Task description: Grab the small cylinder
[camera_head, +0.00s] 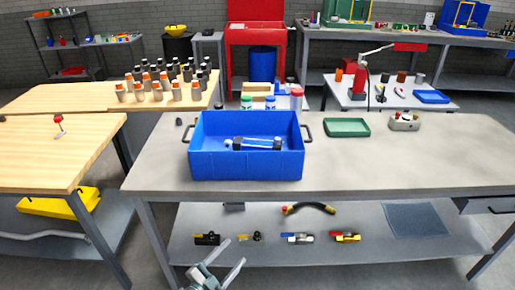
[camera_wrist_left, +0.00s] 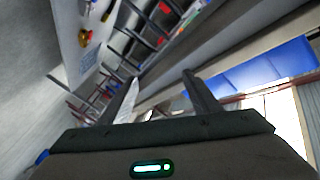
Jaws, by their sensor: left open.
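A small silver cylinder (camera_head: 262,144) with dark ends lies on its side inside the blue bin (camera_head: 245,166) on the grey workbench. The bin's front wall may hide its lower side. My left gripper (camera_head: 235,251) is low at the bottom of the head view, in front of the bench and well below the bin. Its fingers are apart with nothing between them. Both fingers also show in the left wrist view (camera_wrist_left: 158,82), tilted, and the cylinder cannot be made out there. My right gripper is not in view.
The workbench (camera_head: 420,165) has a free top right of the bin, with a green tray (camera_head: 347,127) behind. Its lower shelf (camera_head: 330,253) holds several valves and a black hose (camera_head: 309,208). A wooden table (camera_head: 40,150) stands at the left.

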